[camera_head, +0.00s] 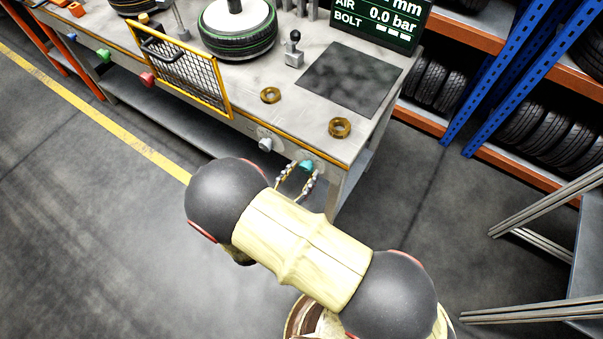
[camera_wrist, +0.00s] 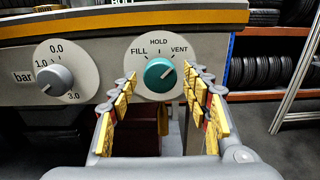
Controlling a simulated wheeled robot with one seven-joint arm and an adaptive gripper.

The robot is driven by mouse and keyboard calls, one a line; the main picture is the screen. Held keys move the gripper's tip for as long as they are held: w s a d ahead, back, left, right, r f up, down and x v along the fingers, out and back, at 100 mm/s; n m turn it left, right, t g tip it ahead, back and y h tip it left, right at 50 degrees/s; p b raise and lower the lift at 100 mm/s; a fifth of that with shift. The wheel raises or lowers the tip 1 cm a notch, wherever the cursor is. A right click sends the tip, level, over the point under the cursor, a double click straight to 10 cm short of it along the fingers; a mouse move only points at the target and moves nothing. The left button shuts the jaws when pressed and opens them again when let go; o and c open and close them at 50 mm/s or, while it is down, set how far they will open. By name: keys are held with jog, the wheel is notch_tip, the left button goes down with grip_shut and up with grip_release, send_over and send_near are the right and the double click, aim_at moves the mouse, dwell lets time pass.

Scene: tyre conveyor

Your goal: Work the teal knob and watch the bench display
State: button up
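The teal knob (camera_wrist: 159,75) sits on a round white dial marked FILL, HOLD and VENT. Its pale mark points up and right, toward VENT. In the head view the knob (camera_head: 307,166) shows on the bench's front panel near the right corner. My gripper (camera_wrist: 162,80) is open, with yellow-padded fingers either side of the knob in the wrist view; contact is not visible. It also shows in the head view (camera_head: 297,178), just below the knob. The bench display (camera_head: 385,18) reads AIR 0.0 bar and BOLT with dashes; its top is cut off.
A grey knob (camera_wrist: 54,79) on a bar dial sits left of the teal one. The bench top (camera_head: 330,50) holds a tyre (camera_head: 238,35), brass rings (camera_head: 340,127) and a small lever (camera_head: 294,48). A yellow mesh guard (camera_head: 185,75) stands at its front edge. Tyre racks stand right.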

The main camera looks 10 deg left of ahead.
jog(key=c, duration=1)
jog(key=shift+p, duration=0.35)
jog(key=n+p, duration=0.3)
jog(key=shift+r, duration=0.2)
jog(key=n+p, duration=0.4)
jog(key=n, duration=0.1)
jog(key=shift+p, duration=0.4)
jog(key=n+p, duration=0.2)
jog(key=n, duration=0.3)
jog(key=shift+d+p, duration=0.1)
jog(key=shift+p, duration=0.25)
jog(key=n+p, duration=0.2)
jog(key=n, duration=0.2)
jog(key=shift+f+n, duration=0.1)
jog(key=shift+n, duration=0.2)
